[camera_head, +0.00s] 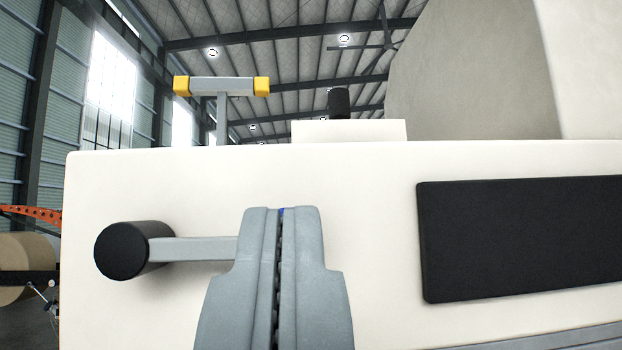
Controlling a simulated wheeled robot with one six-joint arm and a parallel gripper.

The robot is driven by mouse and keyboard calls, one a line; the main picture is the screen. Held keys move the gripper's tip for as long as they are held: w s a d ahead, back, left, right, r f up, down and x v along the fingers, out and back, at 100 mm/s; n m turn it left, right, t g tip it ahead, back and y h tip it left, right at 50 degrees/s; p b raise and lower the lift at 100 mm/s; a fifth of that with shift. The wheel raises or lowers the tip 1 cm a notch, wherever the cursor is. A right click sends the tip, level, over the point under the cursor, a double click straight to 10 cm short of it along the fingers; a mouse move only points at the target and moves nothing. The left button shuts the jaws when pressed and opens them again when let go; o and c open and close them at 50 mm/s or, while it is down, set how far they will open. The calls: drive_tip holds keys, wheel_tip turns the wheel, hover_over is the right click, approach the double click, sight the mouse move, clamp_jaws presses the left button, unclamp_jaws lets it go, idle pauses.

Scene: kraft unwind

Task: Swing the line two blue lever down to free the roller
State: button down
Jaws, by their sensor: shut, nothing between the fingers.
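My gripper (283,212) is shut, with its fingers pointing at the white machine face and a thin dark seam between them. A grey lever bar (195,249) with a black round knob (122,250) on its left end lies level across the white face. Its right end goes out of sight behind my gripper. A small speck of blue (282,210) shows at the fingertips; the rest of that blue part is hidden. I cannot tell whether the fingers touch the lever. No line number is in view.
The white housing (350,180) fills the middle, with a dark panel (520,240) at right. A grey post with a yellow-ended crossbar (222,86) and a black knob (339,103) rise above it. A large beige rounded shape (470,75) stands upper right. A brown roll (25,262) is far left.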

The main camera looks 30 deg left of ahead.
sight(209, 247)
idle(0.3)
drive_tip(key=w+a+r, duration=0.2)
drive_tip(key=w+a, duration=0.2)
drive_tip(key=w, duration=0.2)
drive_tip(key=shift+w+a+r, duration=0.15)
idle(1.2)
idle(0.4)
